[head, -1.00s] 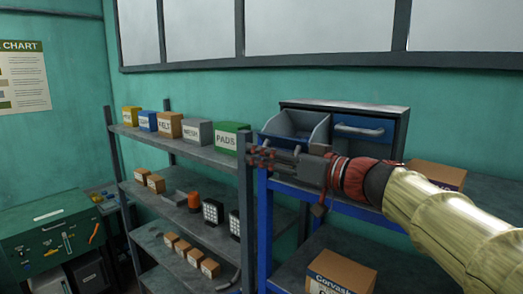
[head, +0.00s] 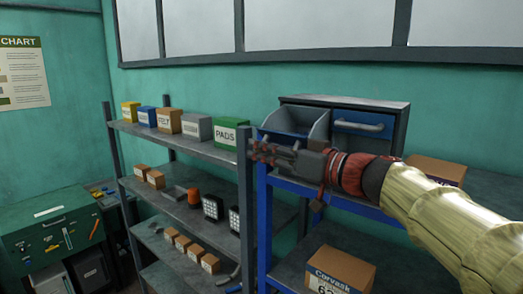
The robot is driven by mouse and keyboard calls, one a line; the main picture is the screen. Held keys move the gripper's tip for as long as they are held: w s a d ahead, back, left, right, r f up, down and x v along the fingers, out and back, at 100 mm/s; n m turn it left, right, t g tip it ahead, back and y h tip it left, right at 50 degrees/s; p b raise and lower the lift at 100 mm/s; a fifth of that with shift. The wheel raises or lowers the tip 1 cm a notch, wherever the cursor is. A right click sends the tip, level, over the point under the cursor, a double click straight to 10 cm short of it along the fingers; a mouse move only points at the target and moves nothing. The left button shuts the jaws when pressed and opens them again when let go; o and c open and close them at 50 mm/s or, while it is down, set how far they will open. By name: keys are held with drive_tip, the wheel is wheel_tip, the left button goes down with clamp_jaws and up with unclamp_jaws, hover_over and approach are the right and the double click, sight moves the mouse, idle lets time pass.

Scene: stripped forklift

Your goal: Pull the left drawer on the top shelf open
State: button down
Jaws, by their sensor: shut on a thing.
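A dark cabinet (head: 345,101) stands on top of the blue-framed shelf. Its left drawer (head: 318,127) is pulled out, and its blue-grey inside shows. The right drawer (head: 362,125) is shut, with a grey bar handle on its blue front. My gripper (head: 262,152) is at the front of the left drawer, shut on what appears to be its handle. The gripper hides the handle and the lower drawer front, so the contact cannot be seen.
A grey shelf unit at left holds several boxes, including the green PADS box (head: 230,134), close to my gripper. An upright post (head: 245,200) stands just below the gripper. A cardboard box (head: 436,171) lies behind my arm. A Corvask box (head: 327,277) sits lower.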

drive_tip(key=shift+r+b, duration=0.35)
drive_tip(key=shift+b, duration=0.5)
drive_tip(key=shift+r+b, duration=0.2)
drive_tip(key=shift+b, duration=0.2)
drive_tip(key=shift+d+r, duration=0.1)
drive_tip(key=shift+r, duration=0.35)
drive_tip(key=c, duration=2.1)
unclamp_jaws()
drive_tip(key=shift+w, duration=0.1)
drive_tip(key=shift+o, duration=1.1)
drive_tip(key=shift+f, duration=0.1)
